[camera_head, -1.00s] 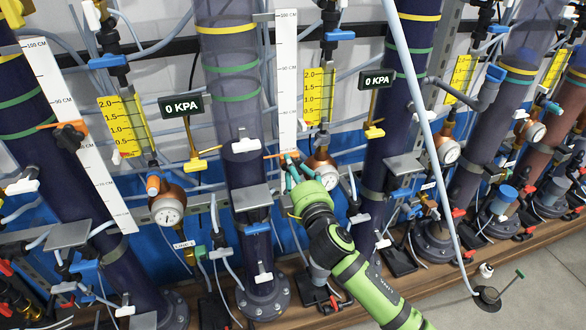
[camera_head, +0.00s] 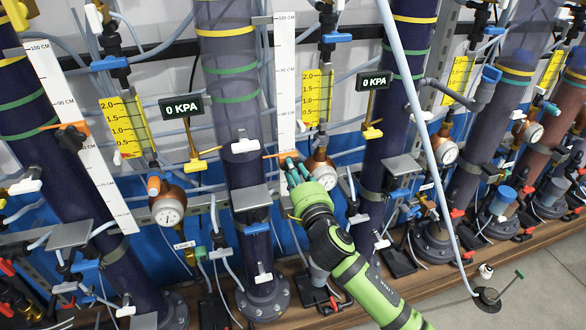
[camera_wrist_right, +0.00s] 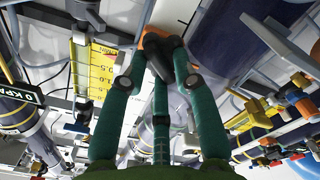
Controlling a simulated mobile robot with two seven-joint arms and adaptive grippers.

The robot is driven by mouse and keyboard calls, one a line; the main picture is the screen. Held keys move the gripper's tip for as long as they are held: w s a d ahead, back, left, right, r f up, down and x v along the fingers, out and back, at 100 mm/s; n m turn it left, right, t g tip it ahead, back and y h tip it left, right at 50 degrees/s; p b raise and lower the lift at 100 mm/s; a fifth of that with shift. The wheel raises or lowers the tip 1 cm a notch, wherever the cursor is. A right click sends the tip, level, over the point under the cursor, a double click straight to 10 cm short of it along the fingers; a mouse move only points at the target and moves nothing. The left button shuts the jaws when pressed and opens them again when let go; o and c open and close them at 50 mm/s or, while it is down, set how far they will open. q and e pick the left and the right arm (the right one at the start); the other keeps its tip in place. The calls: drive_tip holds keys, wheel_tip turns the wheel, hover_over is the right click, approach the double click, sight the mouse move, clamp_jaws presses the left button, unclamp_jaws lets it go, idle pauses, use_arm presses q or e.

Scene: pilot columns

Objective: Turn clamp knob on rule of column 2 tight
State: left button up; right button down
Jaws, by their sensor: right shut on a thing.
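The white rule (camera_head: 285,70) of the middle column (camera_head: 240,110) stands upright beside the dark tube. An orange pointer (camera_head: 272,155) crosses the lower part of this rule. My right gripper (camera_head: 286,161) reaches it from the lower right, its teal fingertips at the pointer's right end. In the right wrist view, the fingers (camera_wrist_right: 160,62) close around a black clamp knob (camera_wrist_right: 158,68) with orange (camera_wrist_right: 155,34) behind it. In the head view the fingers hide the knob. My left gripper is not in view.
A round gauge (camera_head: 327,178) sits just right of the gripper, close to the fingers. A yellow scale (camera_head: 318,95) and a 0 KPA display (camera_head: 376,81) are above right. A pale pole (camera_head: 415,110) stands in front at right. Tubes and valves crowd around.

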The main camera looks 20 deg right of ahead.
drive_tip(key=shift+w+d+r, duration=0.2)
